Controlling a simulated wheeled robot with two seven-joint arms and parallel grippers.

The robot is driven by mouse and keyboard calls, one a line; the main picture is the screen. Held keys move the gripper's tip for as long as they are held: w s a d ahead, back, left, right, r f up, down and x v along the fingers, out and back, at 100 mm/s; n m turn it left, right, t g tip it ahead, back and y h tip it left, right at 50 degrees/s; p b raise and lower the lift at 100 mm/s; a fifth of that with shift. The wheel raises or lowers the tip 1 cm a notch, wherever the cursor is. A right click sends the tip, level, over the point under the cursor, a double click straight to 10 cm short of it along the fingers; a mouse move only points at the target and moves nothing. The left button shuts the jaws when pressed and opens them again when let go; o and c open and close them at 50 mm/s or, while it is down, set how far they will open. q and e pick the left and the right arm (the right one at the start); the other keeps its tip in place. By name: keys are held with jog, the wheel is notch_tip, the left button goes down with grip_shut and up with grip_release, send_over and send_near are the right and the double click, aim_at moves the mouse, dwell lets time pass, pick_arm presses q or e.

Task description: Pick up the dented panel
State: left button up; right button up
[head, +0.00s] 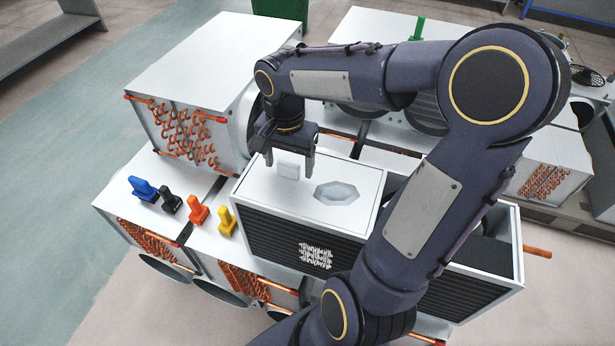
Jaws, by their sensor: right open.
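The dented panel (360,178) is a white sheet lying on top of a box unit with dark louvred sides. It has a grey faceted dent (337,192) near its middle right. A small pale block (288,164) stands up from the panel's left part, like a handle. My right gripper (289,166) points down over the panel's left part. Its fingers are open, one on each side of the pale block. I cannot tell whether they touch it. My left gripper is not in view.
Blue, black, orange and yellow tools (197,212) stand on the white unit at the left. A large white coil unit (195,75) stands behind it. A box unit with a dark louvred front (290,247) carries the panel. My right arm hides part of the box's right side.

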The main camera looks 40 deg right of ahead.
jog(key=shift+f, duration=0.65)
jog(key=c, duration=1.4)
jog(key=shift+o, duration=0.2)
jog(key=shift+r, duration=0.1)
